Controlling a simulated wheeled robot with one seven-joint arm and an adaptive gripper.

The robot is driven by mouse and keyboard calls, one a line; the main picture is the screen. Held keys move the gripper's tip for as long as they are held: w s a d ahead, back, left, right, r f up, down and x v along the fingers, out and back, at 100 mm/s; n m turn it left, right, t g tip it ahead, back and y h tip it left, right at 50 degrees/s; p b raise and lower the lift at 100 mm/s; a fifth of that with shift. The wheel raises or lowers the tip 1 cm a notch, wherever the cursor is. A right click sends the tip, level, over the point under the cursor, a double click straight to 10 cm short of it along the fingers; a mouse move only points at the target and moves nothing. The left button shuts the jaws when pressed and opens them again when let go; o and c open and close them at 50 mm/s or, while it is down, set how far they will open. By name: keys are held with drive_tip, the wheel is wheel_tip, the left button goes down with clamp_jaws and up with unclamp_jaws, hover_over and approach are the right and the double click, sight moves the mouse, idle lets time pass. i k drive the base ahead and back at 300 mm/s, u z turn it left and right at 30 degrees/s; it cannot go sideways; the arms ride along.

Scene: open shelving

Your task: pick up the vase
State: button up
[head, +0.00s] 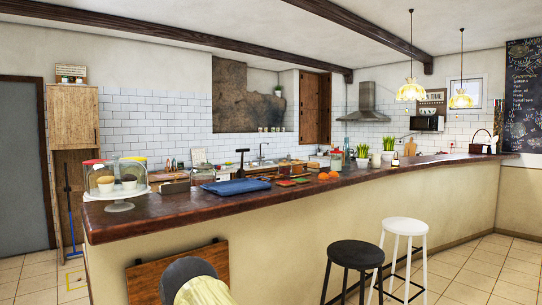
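No object is clear enough for me to name it the vase with certainty. A tall teal glass vessel (346,147) stands upright on the far part of the long wooden counter (225,205), and it may be the vase. Two potted green plants, one nearer (362,156) and one behind (388,148), and a small pale vessel (376,160) stand to its right. My gripper does not show in the head view, and nothing is seen held.
A glass-domed cake stand (116,184) sits at the counter's left end. A blue tray (236,187) and several oranges (328,176) lie along it. A black stool (355,256) and a white stool (404,227) stand in front. Tiled floor shows at right.

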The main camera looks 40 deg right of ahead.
sight(347, 147)
drive_tip(key=u, duration=0.35)
drive_tip(key=i, duration=6.8)
drive_tip(key=z, duration=2.6)
drive_tip(key=i, duration=1.1)
drive_tip(key=z, duration=0.05)
